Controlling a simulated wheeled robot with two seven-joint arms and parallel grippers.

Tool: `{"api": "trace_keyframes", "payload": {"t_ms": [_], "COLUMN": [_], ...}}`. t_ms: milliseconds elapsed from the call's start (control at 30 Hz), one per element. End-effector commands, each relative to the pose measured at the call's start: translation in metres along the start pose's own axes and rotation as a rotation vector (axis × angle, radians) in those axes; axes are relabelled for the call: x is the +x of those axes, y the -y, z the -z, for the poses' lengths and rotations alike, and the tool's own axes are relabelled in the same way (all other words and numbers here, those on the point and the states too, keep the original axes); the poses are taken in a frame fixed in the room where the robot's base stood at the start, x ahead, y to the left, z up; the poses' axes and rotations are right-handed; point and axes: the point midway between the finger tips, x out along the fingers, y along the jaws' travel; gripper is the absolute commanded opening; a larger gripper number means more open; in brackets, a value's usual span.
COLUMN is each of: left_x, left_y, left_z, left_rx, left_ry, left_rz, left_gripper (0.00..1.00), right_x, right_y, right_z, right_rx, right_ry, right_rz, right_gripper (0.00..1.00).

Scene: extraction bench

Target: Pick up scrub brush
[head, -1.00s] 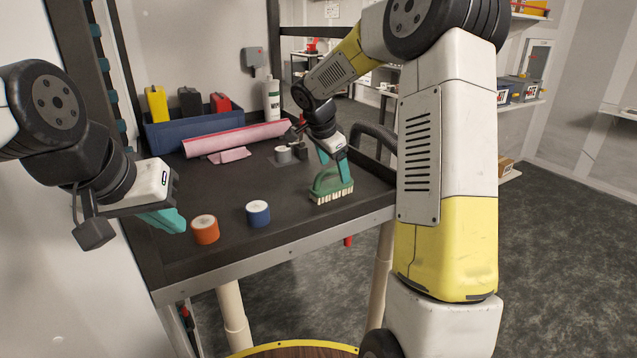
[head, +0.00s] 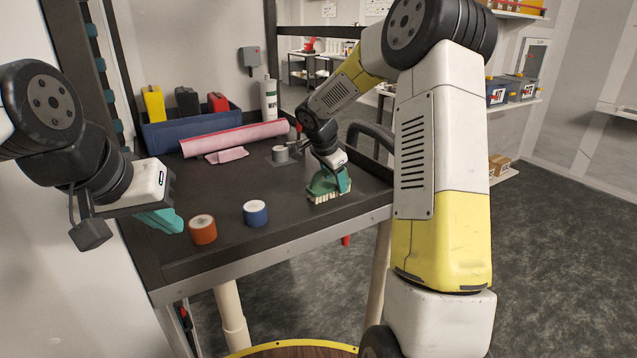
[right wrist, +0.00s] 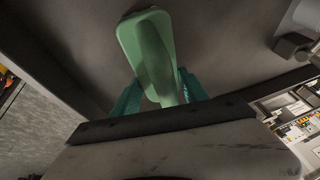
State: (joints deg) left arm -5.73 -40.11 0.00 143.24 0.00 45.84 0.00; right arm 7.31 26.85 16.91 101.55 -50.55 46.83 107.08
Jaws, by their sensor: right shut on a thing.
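The scrub brush (head: 322,186) has a green body with a handle and pale bristles. It stands bristles down at the right part of the dark bench top. My right gripper (head: 331,181) comes down on it from above and is shut on it. In the right wrist view the green brush handle (right wrist: 155,55) sits between the two teal fingers (right wrist: 158,95). Whether the bristles touch the bench is hard to tell. My left gripper (head: 163,220) hangs over the bench's left front, apart from the brush; its teal fingers show from the side, so its opening is unclear.
An orange roll (head: 203,229) and a blue roll (head: 256,213) stand near the front of the bench (head: 290,225). A pink roll (head: 235,138), a pink cloth (head: 227,155), a blue bin (head: 190,130) and a white bottle (head: 269,99) are at the back.

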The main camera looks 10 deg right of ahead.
Motion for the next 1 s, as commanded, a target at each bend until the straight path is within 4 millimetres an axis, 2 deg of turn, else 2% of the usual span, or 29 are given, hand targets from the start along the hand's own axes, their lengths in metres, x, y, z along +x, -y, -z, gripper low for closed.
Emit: {"api": "trace_keyframes", "payload": {"t_ms": [267,367,700,833,1000], "left_x": [0.000,0.000,0.000,0.000,0.000], "left_y": [0.000,0.000,0.000,0.000,0.000], "left_z": [0.000,0.000,0.000,0.000,0.000], "left_rx": [0.000,0.000,0.000,0.000,0.000], "left_ry": [0.000,0.000,0.000,0.000,0.000], "left_rz": [0.000,0.000,0.000,0.000,0.000], "left_gripper": [0.00,0.00,0.00,0.00,0.00], "right_x": [-0.003,-0.014,-0.073,-0.086,-0.092], "right_y": [0.001,0.004,0.017,0.019,0.020], "right_z": [0.002,0.006,0.030,0.036,0.038], "right_rx": [0.001,0.002,0.002,0.002,-0.001], "right_ry": [-0.001,-0.003,-0.001,-0.001,0.000], "right_rz": [0.002,0.004,0.004,0.002,0.001], "right_gripper": [0.06,0.06,0.06,0.06,0.06]}}
